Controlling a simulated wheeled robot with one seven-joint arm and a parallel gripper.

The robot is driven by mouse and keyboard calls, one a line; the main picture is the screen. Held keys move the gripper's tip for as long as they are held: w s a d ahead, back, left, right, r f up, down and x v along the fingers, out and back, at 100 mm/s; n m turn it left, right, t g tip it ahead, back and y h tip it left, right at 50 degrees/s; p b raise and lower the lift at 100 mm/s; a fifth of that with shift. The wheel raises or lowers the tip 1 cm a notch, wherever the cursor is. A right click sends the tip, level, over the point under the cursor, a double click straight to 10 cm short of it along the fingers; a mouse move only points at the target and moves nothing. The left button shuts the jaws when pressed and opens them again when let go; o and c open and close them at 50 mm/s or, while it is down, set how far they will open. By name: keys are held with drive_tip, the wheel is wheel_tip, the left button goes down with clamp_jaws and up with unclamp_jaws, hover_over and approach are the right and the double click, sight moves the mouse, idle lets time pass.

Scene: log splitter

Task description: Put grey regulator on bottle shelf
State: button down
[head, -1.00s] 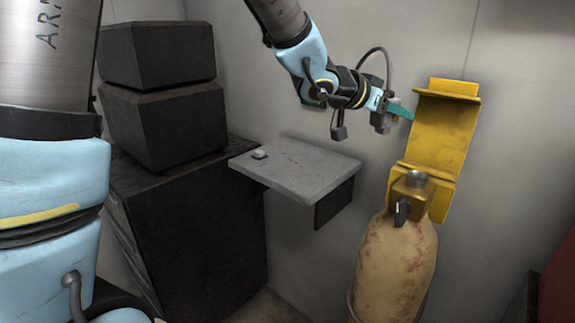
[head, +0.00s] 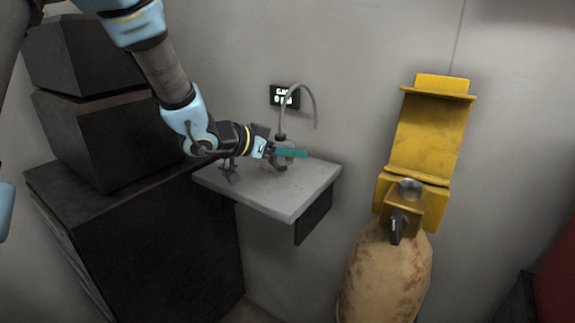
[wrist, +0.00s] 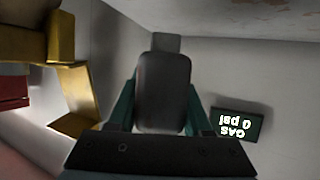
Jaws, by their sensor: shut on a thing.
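My gripper (head: 293,153) is shut on the grey regulator (head: 281,166), over the right half of the grey shelf (head: 300,195) on the wall. In the wrist view the regulator (wrist: 163,90) is a dark grey block between my teal fingers (wrist: 160,105). A thin grey hose rises from it and bends right in the head view. The shelf's pale surface (wrist: 240,15) shows along the top of the wrist view. Whether the regulator touches the shelf I cannot tell. My gripper partly hides it in the head view.
A rusty tan gas bottle (head: 385,275) with a brass valve (head: 400,215) stands right of the shelf, below a yellow bracket (head: 430,135). Dark stacked boxes (head: 115,125) stand on a dark cabinet (head: 150,240) at left. A black "GAS 0 psi" display (head: 284,96) shows above the shelf.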

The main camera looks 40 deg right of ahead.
sight(290, 164)
drive_tip(key=shift+f+p, duration=0.3)
drive_tip(key=shift+f, duration=1.75)
drive_tip(key=shift+f, duration=0.1)
drive_tip(key=shift+c, duration=1.6)
unclamp_jaws()
drive_tip(key=shift+s, duration=0.1)
drive_tip(key=shift+a+r, duration=0.1)
drive_tip(key=shift+r, duration=0.1)
drive_tip(key=b+v, duration=0.2)
drive_tip(key=v, duration=0.9)
drive_tip(key=shift+a+r, duration=0.15)
drive_tip(key=shift+a, duration=0.15)
drive_tip(key=shift+w, duration=0.2)
